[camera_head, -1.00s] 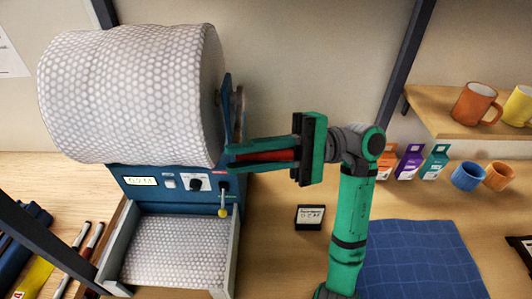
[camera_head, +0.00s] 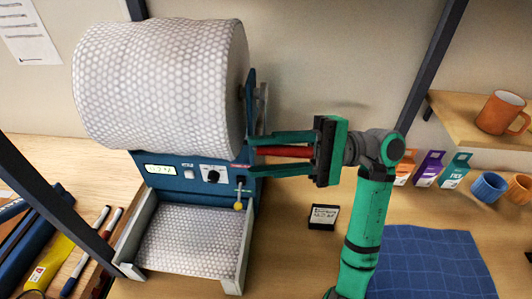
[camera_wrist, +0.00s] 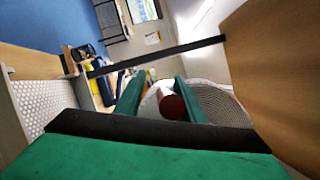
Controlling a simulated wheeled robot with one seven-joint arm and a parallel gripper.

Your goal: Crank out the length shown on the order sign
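The dispenser (camera_head: 190,176) is a blue machine with a large roll of pale honeycomb-patterned material (camera_head: 160,85) above and a tray in front. A sheet of that material (camera_head: 185,240) lies in the tray. Its lit display (camera_head: 160,170) is too small to read surely. The small dark order sign (camera_head: 322,217) stands on the bench to the right; its text is blurred. My gripper (camera_head: 262,154) is at the machine's right side, fingers apart. The red crank handle (camera_head: 290,152) lies between them, with a visible gap; it also shows in the wrist view (camera_wrist: 172,106).
A yellow-tipped lever (camera_head: 238,206) sits on the machine's front right. A blue cloth (camera_head: 425,265) lies at the right. Small boxes, cups and a shelf (camera_head: 470,120) are farther right. Pens and a blue tool lie at the left. A dark post crosses the lower left.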

